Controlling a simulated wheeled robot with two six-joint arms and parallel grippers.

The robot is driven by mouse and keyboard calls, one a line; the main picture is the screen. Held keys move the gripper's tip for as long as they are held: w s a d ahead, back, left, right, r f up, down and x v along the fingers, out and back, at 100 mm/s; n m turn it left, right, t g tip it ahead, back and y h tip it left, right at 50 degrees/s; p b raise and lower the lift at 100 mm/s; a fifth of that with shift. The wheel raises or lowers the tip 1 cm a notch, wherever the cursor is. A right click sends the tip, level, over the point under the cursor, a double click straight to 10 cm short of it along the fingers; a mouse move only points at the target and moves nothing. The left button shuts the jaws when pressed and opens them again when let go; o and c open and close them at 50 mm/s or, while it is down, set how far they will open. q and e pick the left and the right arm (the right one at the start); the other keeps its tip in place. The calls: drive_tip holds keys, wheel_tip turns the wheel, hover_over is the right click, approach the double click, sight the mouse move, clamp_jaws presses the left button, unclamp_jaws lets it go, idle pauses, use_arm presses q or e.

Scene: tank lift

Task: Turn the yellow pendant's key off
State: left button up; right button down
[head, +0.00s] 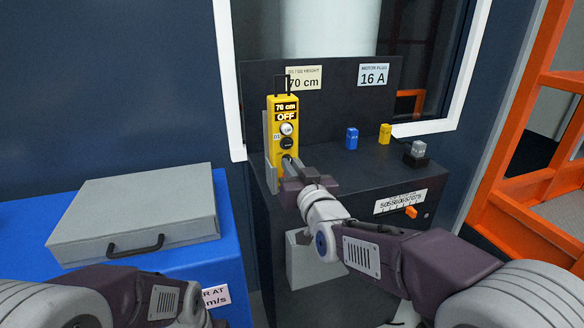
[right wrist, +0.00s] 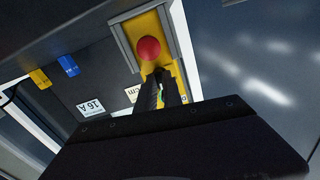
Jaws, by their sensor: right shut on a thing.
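The yellow pendant (head: 273,152) stands upright in a grey holder on the black console in the head view. Its display reads 70 cm, with OFF below it. Under that are a white round button and a dark round knob. My right gripper (head: 289,163) is at the pendant's lower front, shut on the key, which its fingers mostly hide. In the right wrist view the two fingers (right wrist: 161,90) reach the yellow pendant body (right wrist: 136,25) beside a red round button (right wrist: 148,48). My left arm shows at the bottom left of the head view, but its gripper does not.
On the black console (head: 335,170) stand a blue plug (head: 351,138), a yellow plug (head: 385,133) and a grey plug (head: 418,149). Signs behind read 70 cm and 16 A. A grey case (head: 140,212) lies on a blue table at left. Orange framing (head: 530,200) stands at right.

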drive_tip(key=shift+n, duration=0.5)
idle(0.3)
drive_tip(key=c, duration=1.8)
unclamp_jaws()
drive_tip(key=shift+o, duration=0.2)
drive_tip(key=p+v, duration=0.1)
drive_tip(key=v, duration=0.8)
